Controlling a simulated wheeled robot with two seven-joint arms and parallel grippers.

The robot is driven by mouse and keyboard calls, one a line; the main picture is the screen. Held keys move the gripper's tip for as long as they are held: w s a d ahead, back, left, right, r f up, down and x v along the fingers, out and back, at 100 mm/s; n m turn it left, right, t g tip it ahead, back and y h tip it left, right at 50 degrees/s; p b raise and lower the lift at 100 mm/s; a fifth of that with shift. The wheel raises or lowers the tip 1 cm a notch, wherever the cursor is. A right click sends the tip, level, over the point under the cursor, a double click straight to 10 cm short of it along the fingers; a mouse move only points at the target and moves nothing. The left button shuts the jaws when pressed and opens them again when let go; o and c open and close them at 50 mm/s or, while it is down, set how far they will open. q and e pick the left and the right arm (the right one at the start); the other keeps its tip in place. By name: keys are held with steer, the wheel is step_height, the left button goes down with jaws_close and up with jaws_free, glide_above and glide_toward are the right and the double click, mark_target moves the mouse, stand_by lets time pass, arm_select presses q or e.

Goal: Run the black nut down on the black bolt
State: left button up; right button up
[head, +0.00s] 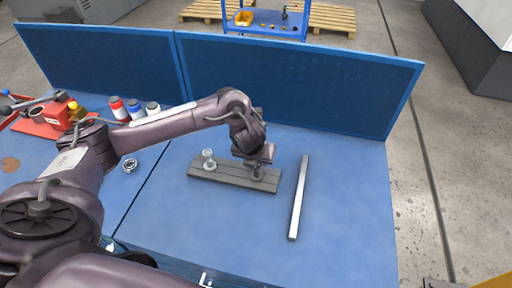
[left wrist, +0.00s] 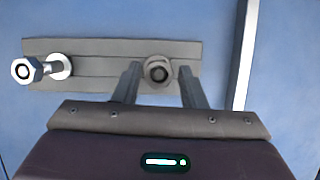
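A dark grey plate (head: 225,177) lies on the blue bench with two upright bolts. The dark bolt with the black nut (left wrist: 157,72) stands toward the plate's right end. The nut's height on the bolt cannot be judged from above. My left gripper (head: 257,172) is over this bolt. In the left wrist view its fingers (left wrist: 158,76) are open, one on each side of the nut, with a gap on both sides. A silver bolt with a nut (head: 209,160) stands near the plate's left end, also in the left wrist view (left wrist: 27,70). My right gripper is not in view.
A long silver bar (head: 299,198) lies just right of the plate. A loose metal ring (head: 130,165) lies to the left, in front of several small bottles (head: 135,107). A red vise (head: 58,117) is at far left. Blue panels (head: 295,80) close the back. The bench's right side is clear.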

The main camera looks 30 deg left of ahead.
arm_select(q)
steer(key=n+p, duration=0.1)
steer(key=p, duration=0.1)
steer(key=n+y+p, duration=0.1)
steer(key=n+p, duration=0.2)
steer(key=p, duration=0.1)
steer(key=shift+s+d+r+n+g+y+p, duration=0.1)
steer(key=shift+d+r+n+g+y+p, duration=0.2)
steer(key=shift+r+g, duration=0.1)
steer(key=n, duration=0.1)
steer(key=f+n, duration=0.1)
steer(key=shift+n+g+y+b, duration=0.3)
steer(key=shift+b, duration=0.1)
steer(key=shift+n+y, duration=0.3)
steer(key=shift+n, duration=0.4)
steer(key=shift+c, duration=0.2)
